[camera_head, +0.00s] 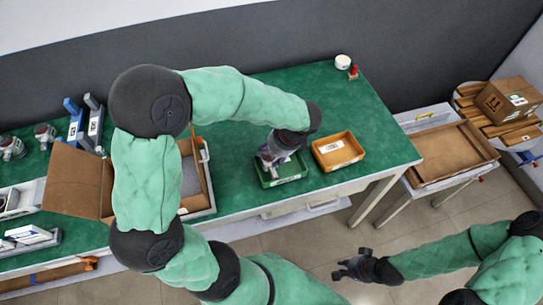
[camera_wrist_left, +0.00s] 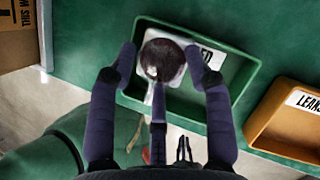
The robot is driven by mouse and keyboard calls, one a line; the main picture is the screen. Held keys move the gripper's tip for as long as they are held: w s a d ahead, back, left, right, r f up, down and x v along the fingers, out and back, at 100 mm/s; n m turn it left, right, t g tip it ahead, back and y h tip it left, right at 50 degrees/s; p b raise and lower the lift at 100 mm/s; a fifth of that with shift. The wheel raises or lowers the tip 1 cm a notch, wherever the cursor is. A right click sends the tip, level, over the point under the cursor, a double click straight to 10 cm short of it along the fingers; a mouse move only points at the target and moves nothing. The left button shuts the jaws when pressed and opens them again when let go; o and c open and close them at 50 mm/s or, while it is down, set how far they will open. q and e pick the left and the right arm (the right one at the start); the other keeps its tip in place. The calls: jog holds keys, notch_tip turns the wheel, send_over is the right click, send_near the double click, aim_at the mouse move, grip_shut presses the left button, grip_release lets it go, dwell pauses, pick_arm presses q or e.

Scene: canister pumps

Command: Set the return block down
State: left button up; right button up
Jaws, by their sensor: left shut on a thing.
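My left gripper (camera_head: 270,163) is low over the green tray (camera_head: 299,178) on the green bench. Part of the tray's label is hidden behind the block and finger. My right gripper (camera_head: 355,265) hangs empty over the floor, its fingers apart.
An orange tray (camera_head: 338,151) stands right of the green tray, close by. An open cardboard box (camera_head: 78,184) is to the left, partly behind my left arm. A white round container (camera_head: 342,62) and a small red item (camera_head: 353,73) stand at the back.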

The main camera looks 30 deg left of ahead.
pick_arm(q)
jog(key=shift+f, duration=0.35)
jog(key=o, duration=1.5)
jog(key=shift+c, duration=0.2)
jog(key=shift+r, duration=0.1)
jog(key=p+v, duration=0.4)
jog(key=v, duration=0.8)
jog(key=shift+p, duration=0.3)
